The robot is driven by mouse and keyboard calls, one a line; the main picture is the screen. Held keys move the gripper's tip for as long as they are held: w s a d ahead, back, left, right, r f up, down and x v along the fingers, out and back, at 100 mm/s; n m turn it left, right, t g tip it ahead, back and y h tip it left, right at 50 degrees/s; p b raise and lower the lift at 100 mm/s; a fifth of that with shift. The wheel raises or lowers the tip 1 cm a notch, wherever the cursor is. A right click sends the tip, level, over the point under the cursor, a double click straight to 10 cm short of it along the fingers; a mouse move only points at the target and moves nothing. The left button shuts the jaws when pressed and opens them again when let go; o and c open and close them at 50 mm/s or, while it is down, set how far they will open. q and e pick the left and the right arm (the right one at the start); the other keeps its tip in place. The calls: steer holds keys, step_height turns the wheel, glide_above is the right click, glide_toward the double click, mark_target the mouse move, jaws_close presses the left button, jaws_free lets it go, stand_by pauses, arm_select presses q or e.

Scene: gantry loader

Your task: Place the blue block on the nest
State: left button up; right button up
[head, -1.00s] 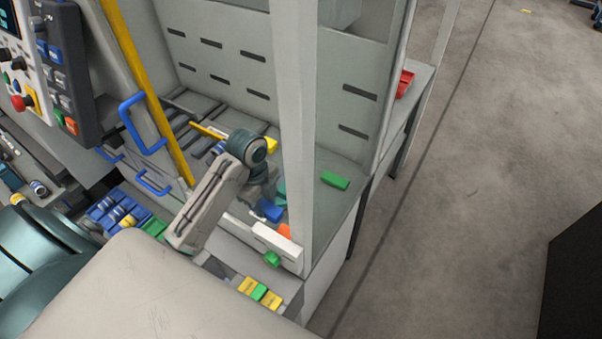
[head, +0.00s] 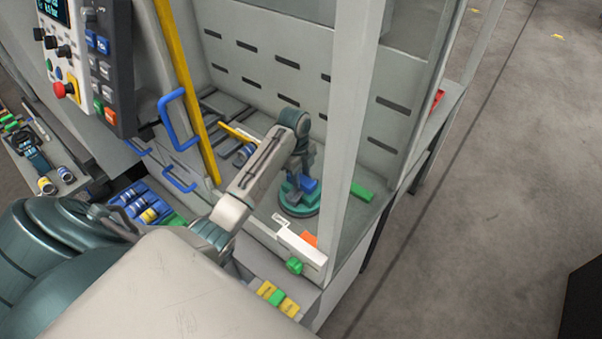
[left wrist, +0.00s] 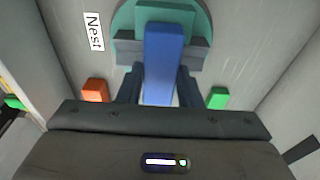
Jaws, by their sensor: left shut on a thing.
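The blue block (head: 309,184) is between the fingers of my left gripper (head: 301,182), inside the machine bay. In the left wrist view the block (left wrist: 163,60) stretches away from the shut fingers (left wrist: 160,85). The nest (head: 299,207) is a round teal fixture on the bay floor. The gripper and block are over it in the head view. In the left wrist view the nest (left wrist: 122,22) shows behind the block, beside a "Nest" label (left wrist: 94,32). I cannot tell whether the block touches the nest. My right gripper is not in view.
A green block (head: 362,192) and an orange block (head: 309,239) lie on the bay floor near the nest. A white frame post (head: 350,110) stands at the bay's front right corner. A yellow bar (head: 187,90) and blue handle (head: 178,120) stand at the left.

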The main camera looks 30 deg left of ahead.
arm_select(q)
steer(key=shift+f, duration=0.55)
steer(key=o, duration=1)
